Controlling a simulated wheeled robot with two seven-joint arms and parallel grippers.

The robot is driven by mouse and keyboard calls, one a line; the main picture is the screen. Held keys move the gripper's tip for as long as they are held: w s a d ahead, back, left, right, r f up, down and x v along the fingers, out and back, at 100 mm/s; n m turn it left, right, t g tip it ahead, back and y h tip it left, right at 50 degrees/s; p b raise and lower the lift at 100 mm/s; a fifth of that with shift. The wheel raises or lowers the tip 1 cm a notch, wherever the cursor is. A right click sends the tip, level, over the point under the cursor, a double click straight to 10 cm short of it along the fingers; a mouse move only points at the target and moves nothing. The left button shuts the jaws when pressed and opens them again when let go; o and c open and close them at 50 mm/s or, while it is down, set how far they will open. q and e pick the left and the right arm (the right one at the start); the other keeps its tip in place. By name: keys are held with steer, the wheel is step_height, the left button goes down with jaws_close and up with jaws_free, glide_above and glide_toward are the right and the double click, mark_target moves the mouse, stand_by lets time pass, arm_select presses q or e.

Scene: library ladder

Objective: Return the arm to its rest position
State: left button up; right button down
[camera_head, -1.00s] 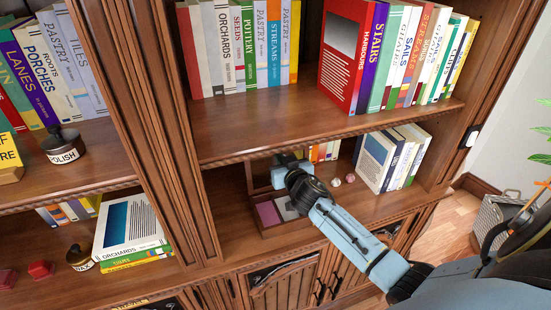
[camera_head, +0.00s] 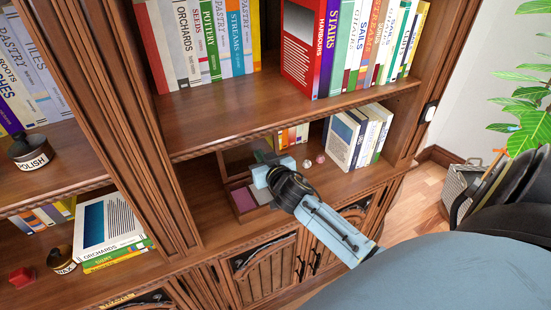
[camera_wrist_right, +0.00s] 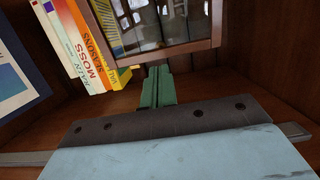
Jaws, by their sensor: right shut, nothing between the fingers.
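My right gripper (camera_head: 266,160) reaches into the lower shelf of the bookcase, over an open wooden box (camera_head: 236,215). In the right wrist view its green fingers (camera_wrist_right: 158,88) are shut together with nothing between them. The box's raised lid (camera_head: 235,160) stands behind the gripper, and the gripper and wrist hide part of the box. A wood-framed dark panel (camera_wrist_right: 215,40), perhaps this lid, lies just beyond the fingertips in the wrist view. My left gripper is not in view.
The shelf board (camera_head: 215,117) is close above the right gripper. Leaning books (camera_head: 345,140) and two small balls (camera_head: 320,158) are to its right. Cabinet doors (camera_head: 265,270) are below. A plant (camera_head: 530,125) and a basket (camera_head: 457,185) stand at the right.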

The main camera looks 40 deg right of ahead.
steer(key=v, duration=0.7)
steer(key=shift+a+f, duration=0.1)
steer(key=shift+f, duration=0.05)
